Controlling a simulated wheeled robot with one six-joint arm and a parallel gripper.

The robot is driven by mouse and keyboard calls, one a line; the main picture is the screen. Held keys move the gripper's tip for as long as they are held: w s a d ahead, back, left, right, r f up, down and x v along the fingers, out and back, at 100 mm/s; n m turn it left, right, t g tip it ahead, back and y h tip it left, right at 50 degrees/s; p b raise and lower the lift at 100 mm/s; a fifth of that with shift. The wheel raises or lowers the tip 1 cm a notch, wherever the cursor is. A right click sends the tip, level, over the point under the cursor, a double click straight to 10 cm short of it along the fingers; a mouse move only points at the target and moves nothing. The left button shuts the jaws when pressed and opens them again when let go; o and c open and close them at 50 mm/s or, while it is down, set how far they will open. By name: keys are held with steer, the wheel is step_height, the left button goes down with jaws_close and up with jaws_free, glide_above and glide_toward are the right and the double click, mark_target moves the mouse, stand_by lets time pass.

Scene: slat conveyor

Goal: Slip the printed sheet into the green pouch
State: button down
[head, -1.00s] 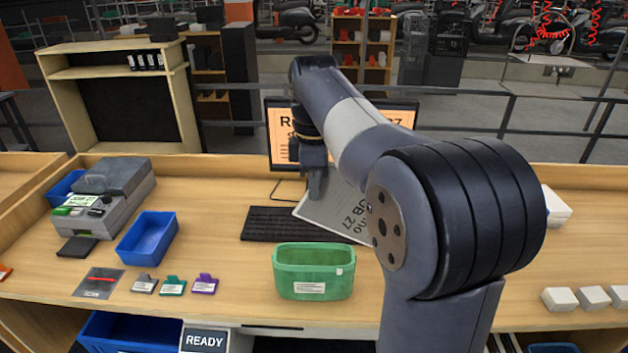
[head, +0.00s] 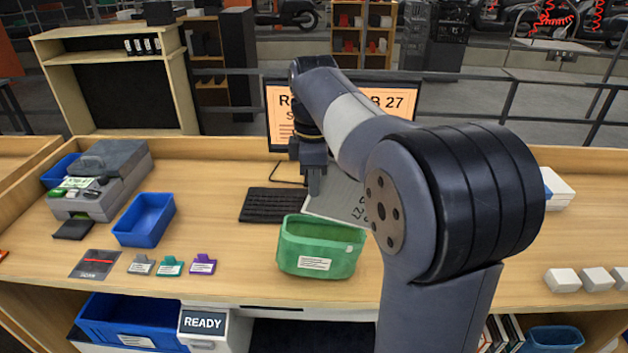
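The green pouch (head: 316,262), with a white label on its front, stands open-topped and slightly turned at the front middle of the wooden bench. The printed sheet (head: 335,201), pale grey with dark lettering, is just behind it. Its near edge meets the pouch's back rim in the picture; I cannot tell whether any of it is inside. My gripper (head: 314,184) points down at the sheet's upper left edge, behind the pouch, and appears shut on the sheet. My own arm hides the sheet's right part.
A black keyboard (head: 271,205) lies left of the sheet, before a monitor (head: 283,105). A blue bin (head: 144,220), small coloured tags (head: 171,266) and a grey machine (head: 103,180) are left. White boxes (head: 563,280) lie right. The bench between tags and pouch is clear.

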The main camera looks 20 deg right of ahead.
steer(key=c, duration=1.6)
jaws_free()
steer(key=shift+r, duration=0.1)
step_height(320, 180, up, 6)
steer(key=p, duration=0.6)
steer(key=shift+r, duration=0.9)
step_height(320, 180, down, 8)
steer(key=b, duration=0.6)
